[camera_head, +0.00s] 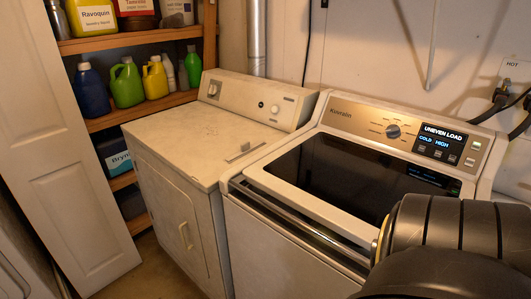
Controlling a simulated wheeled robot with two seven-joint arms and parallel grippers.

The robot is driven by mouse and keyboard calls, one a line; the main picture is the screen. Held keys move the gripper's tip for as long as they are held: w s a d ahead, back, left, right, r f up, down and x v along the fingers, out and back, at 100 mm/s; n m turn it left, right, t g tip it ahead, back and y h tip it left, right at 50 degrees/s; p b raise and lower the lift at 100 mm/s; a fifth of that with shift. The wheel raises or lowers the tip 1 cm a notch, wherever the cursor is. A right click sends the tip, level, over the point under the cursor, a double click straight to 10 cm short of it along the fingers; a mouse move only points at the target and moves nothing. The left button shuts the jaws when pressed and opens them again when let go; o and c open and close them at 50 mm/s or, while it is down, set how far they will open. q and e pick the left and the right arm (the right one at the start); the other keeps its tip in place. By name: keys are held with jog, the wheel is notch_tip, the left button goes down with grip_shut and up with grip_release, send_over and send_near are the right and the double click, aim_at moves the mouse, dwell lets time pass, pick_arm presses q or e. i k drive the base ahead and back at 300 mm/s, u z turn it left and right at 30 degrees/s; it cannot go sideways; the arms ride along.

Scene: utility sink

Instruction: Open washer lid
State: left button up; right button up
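The washer (275,244) stands at the right, with a control panel (398,130) at its back that reads "UNEVEN LOAD", "COLD" and "HIGH". Its lid (330,175) is a dark glass pane in a pale frame and lies shut. A metallic bar (285,212) runs along the lid's front edge. A black ribbed arm part of mine (450,235) covers the lid's front right corner in the picture. I cannot tell whether it touches the washer. No gripper fingers show in this view, neither left nor right.
A white dryer (190,150) stands close against the washer's left side. A wooden shelf (140,115) with several bottles and boxes is behind it. A white panelled door (60,150) is at the left. Hoses (500,105) hang on the right wall. A little floor shows at the lower left.

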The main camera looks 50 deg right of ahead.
aim_at(348, 187)
jog(key=i, duration=0.9)
jog(key=z, duration=2.35)
